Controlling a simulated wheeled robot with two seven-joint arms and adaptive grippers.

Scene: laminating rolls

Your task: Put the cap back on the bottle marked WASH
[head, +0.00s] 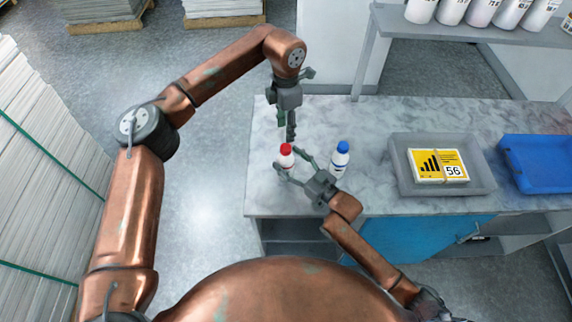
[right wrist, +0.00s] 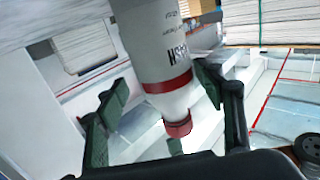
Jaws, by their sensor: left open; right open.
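The bottle marked WASH (right wrist: 168,45) is white with a red band, and its lettering is inverted in the right wrist view. In the head view the bottle (head: 287,163) stands upright on the bench. A red cap (head: 286,149) shows at its top, and also in the right wrist view (right wrist: 178,128). My right gripper (head: 287,164) is open, with one finger on each side of the bottle; contact is unclear. My left gripper (head: 291,136) points down just above and behind the red cap, open and empty; its fingers overlap in this view.
A blue-capped white bottle (head: 340,160) stands right of my right gripper. A grey tray (head: 484,181) holding a yellow labelled pack (head: 438,165) and a blue bin (head: 540,150) are farther right. Several bottles line the back shelf (head: 470,31). The bench's back left is clear.

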